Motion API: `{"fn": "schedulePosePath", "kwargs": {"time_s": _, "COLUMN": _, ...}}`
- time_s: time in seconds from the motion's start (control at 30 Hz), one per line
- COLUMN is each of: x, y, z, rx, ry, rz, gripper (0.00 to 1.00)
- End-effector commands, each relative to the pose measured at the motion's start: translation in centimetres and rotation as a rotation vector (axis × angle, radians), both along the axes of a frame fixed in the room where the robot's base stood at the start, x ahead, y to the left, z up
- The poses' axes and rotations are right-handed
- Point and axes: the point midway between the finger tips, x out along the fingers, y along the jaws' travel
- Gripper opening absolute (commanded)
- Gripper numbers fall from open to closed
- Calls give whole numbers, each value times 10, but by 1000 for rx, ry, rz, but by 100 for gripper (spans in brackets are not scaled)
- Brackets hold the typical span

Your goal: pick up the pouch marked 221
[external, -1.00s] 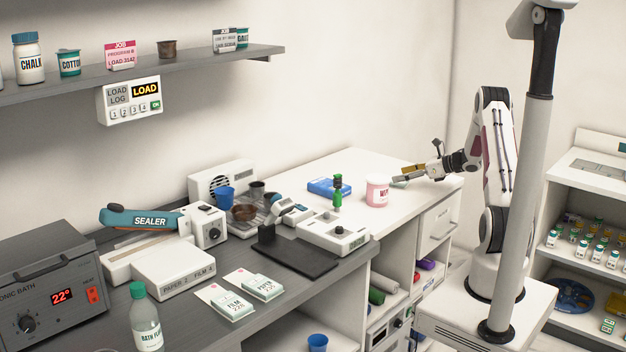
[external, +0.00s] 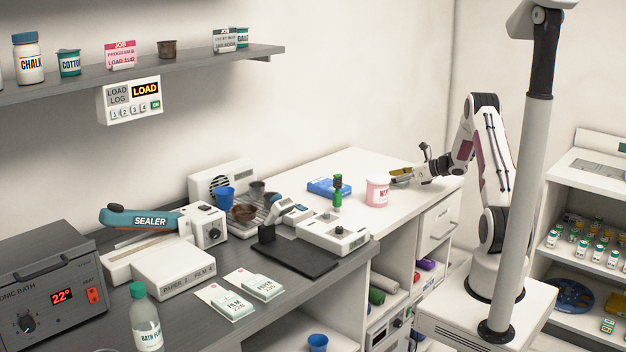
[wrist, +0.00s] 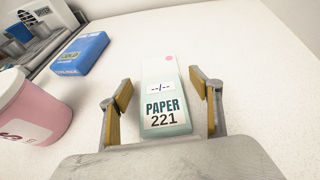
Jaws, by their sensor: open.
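The pouch marked PAPER 221 (wrist: 164,98) lies flat on the white counter in the wrist view. It is pale green with a white end and a pink dot. My gripper (wrist: 164,95) is open, with one yellow-padded finger on each side of the pouch. In the external view my gripper (external: 398,175) is low over the counter, just right of the pink tub, and the pouch cannot be made out there.
The pink tub (wrist: 30,105) stands close to the left of my gripper. A blue box (wrist: 80,53) lies beyond it. Two other pouches, marked FILM 228 (external: 226,302) and PAPER 235 (external: 260,287), lie on the grey bench. The counter right of the pouch is clear.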

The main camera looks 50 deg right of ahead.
Motion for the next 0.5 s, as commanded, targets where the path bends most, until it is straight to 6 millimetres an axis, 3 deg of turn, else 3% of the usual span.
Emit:
{"fn": "schedulePosePath", "kwargs": {"time_s": 0.17, "x": 0, "y": 0, "z": 0, "rx": 0, "ry": 0, "rz": 0, "gripper": 64}}
{"fn": "schedulePosePath", "kwargs": {"time_s": 0.3, "x": 0, "y": 0, "z": 0, "rx": 0, "ry": 0, "rz": 0, "gripper": 33}}
{"fn": "schedulePosePath", "kwargs": {"time_s": 0.33, "x": 0, "y": 0, "z": 0, "rx": 0, "ry": 0, "rz": 0, "gripper": 30}}
{"fn": "schedulePosePath", "kwargs": {"time_s": 0.5, "x": 0, "y": 0, "z": 0, "rx": 0, "ry": 0, "rz": 0, "gripper": 30}}
